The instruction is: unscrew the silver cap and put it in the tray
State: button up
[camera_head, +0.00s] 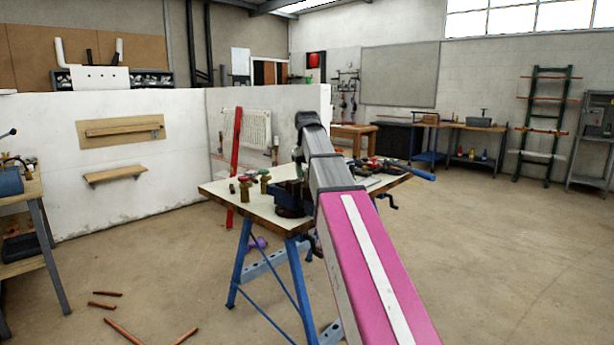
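I cannot make out the silver cap in this view. No tray can be told with certainty. A white radiator (255,126) hangs on the low white wall beyond the workbench, partly hidden behind a red upright. My arm reaches forward from the lower right across the workbench and hides part of it. My gripper is not visible; the far end of the arm shows only a dark joint.
A workbench (226,192) on blue legs carries a dark blue vice (291,196), brass valves with a red knob (244,186) and a green knob (265,179), and tools. Copper pipe pieces (122,330) lie on the floor at lower left. The floor at right is clear.

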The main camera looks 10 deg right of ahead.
jog(key=c, duration=0.6)
jog(key=n, duration=1.4)
jog(key=shift+n, duration=0.3)
jog(key=n, duration=0.8)
jog(key=shift+n, duration=0.3)
jog(key=n, duration=0.7)
jog(key=shift+r+n, duration=0.1)
jog(key=shift+n, duration=0.2)
